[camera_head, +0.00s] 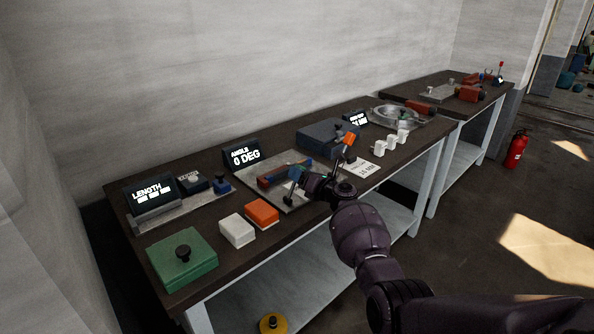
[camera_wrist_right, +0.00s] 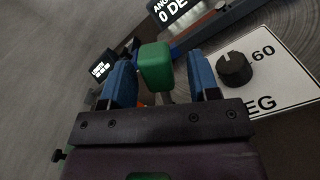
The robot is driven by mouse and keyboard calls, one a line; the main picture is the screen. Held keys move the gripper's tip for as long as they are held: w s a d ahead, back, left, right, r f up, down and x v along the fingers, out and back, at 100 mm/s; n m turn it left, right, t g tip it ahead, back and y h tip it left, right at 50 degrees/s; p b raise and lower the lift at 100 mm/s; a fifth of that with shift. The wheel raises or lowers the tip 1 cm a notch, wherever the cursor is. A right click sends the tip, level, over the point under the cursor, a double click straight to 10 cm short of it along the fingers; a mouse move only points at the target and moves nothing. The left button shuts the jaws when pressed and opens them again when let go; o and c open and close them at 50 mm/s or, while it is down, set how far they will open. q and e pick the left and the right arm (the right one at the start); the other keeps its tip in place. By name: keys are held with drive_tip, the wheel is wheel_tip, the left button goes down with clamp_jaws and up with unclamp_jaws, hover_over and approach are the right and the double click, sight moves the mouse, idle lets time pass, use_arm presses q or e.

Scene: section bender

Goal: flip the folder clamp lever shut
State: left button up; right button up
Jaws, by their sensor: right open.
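The folder is a light plate (camera_head: 296,202) with a blue and red bar (camera_head: 279,176), in front of the "ANGLE 0 DEG" display (camera_head: 241,155). My right gripper (camera_head: 298,178) is over its right part and covers some of it. In the right wrist view, its two blue fingers (camera_wrist_right: 161,84) stand apart on either side of a green block (camera_wrist_right: 155,66), which looks like the lever's handle. A gap shows on the right of the block; touch on the left cannot be told. The lever's arm is mostly hidden. My left gripper is out of view.
A black knob (camera_wrist_right: 234,69) on a white scale plate is right of the fingers. On the bench are an orange block (camera_head: 262,212), a white block (camera_head: 236,230), a green box (camera_head: 182,260) and a blue box (camera_head: 327,134).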

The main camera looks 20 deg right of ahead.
drive_tip(key=p+v, duration=0.2)
drive_tip(key=v, duration=0.4)
drive_tip(key=shift+s+r, duration=0.15)
drive_tip(key=shift+s+d, duration=0.2)
drive_tip(key=shift+s, duration=0.45)
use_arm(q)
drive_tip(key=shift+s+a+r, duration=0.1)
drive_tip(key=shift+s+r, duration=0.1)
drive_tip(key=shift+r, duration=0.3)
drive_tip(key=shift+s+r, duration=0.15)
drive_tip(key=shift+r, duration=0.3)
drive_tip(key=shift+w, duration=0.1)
